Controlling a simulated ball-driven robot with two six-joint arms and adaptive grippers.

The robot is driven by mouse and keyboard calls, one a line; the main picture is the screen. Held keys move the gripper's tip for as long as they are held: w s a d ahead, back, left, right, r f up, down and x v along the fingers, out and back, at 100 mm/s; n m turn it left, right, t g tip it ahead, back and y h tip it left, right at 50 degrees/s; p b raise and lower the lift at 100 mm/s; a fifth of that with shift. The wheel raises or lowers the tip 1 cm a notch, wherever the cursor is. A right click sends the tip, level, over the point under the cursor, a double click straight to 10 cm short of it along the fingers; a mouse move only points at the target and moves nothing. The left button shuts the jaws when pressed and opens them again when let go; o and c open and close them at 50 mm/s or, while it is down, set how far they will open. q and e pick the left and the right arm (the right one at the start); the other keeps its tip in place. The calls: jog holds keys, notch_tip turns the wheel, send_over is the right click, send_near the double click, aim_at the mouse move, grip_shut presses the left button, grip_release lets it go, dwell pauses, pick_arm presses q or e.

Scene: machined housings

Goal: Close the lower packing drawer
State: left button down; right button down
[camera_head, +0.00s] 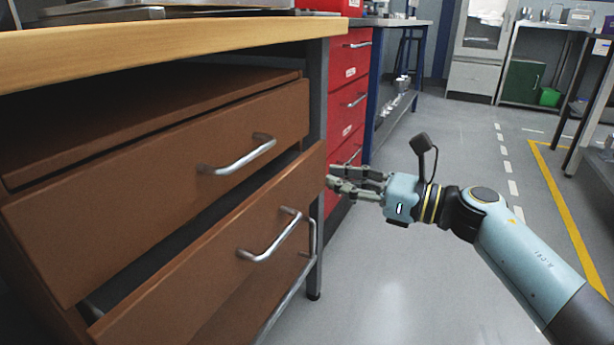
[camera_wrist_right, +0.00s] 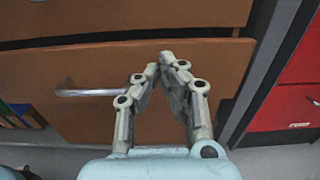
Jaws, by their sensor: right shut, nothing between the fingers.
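The lower packing drawer (camera_head: 225,255) is a brown drawer front with a silver bar handle (camera_head: 270,238). It stands pulled out, with a dark gap between it and the upper drawer front. In the right wrist view the drawer front (camera_wrist_right: 75,118) fills the middle, its handle (camera_wrist_right: 90,92) left of my fingers. My right gripper (camera_head: 334,183) is shut and empty, at the right end of the drawer front. In the wrist view its fingertips (camera_wrist_right: 167,60) overlap the front's upper part, right of the handle; I cannot tell whether they touch it. My left gripper is not in view.
The upper drawer (camera_head: 150,205) with its own handle (camera_head: 237,156) is above, under a wooden worktop (camera_head: 170,38). A red drawer cabinet (camera_head: 345,105) stands just behind my right gripper. Open grey floor (camera_head: 400,290) lies right of the drawers.

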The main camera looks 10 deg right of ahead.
aim_at(294, 170)
jog(key=b+x, duration=0.1)
jog(key=x, duration=0.3)
jog(key=shift+w+a+f, duration=0.1)
jog(key=shift+w+a, duration=0.1)
jog(key=shift+a, duration=0.15)
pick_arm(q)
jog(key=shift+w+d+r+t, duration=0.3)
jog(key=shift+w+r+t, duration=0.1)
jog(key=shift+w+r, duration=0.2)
pick_arm(e)
jog(key=shift+w+a, duration=0.45)
jog(key=shift+a, duration=0.15)
jog(key=shift+w+a, duration=0.2)
jog(key=shift+a, duration=0.1)
jog(key=shift+w+a+b, duration=0.35)
jog(key=shift+a, duration=0.1)
jog(key=shift+w+a, duration=0.2)
jog(key=shift+a, duration=0.15)
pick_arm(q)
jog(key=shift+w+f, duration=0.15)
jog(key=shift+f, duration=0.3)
pick_arm(e)
jog(key=shift+d, duration=0.1)
